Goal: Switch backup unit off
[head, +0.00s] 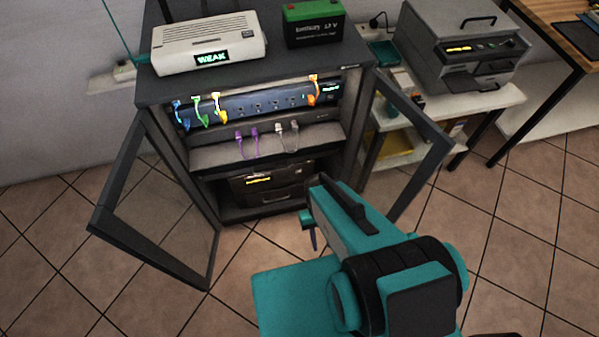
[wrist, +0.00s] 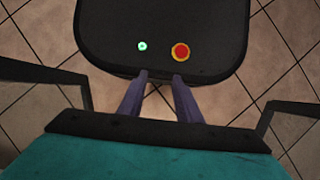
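A dark box (head: 285,198) with a small yellow lit display stands in the bottom of the open cabinet (head: 232,89) in the head view. It looks like the backup unit, but I cannot read its label, and no switch can be made out. My gripper (head: 313,238) hangs over the floor in front of the cabinet, apart from the box. In the wrist view the two purple fingers of my gripper (wrist: 161,75) are spread, with nothing between them. The box cannot be made out in the wrist view.
Two glass doors (head: 160,200) (head: 412,150) stand open. Cables plug into a socket strip (head: 262,104). A white router (head: 208,43) reading WEAK and a green-topped battery (head: 313,24) sit on top. Tiled floor in front is clear.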

